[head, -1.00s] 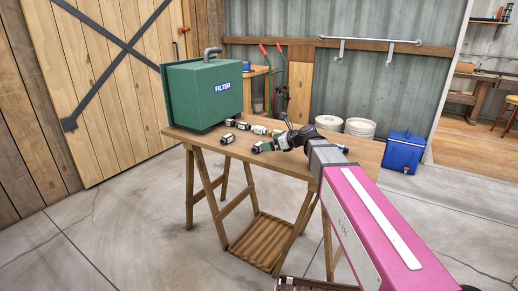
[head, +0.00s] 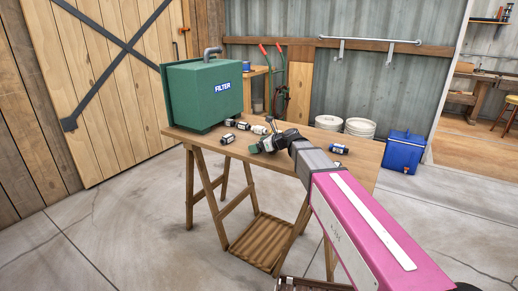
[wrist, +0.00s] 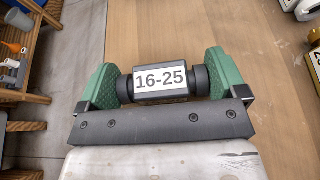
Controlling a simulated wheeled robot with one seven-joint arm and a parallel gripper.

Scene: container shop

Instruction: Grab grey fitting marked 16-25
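The grey fitting marked 16-25 (wrist: 160,80) lies crosswise between the two green fingers of my gripper (wrist: 162,62) in the wrist view, its label facing the camera. Its dark ends meet the finger pads on both sides with no visible gap, so my gripper looks shut on it. In the head view my gripper (head: 256,147) is low over the middle of the wooden table (head: 300,187). The fitting cannot be made out there. Whether it is clear of the tabletop cannot be told.
Several other fittings lie on the table, one left of my gripper (head: 228,138) and one with blue parts (head: 338,148) right of my arm. A green filter box (head: 205,95) stands at the table's left end. A blue cooler (head: 402,151) is on the floor.

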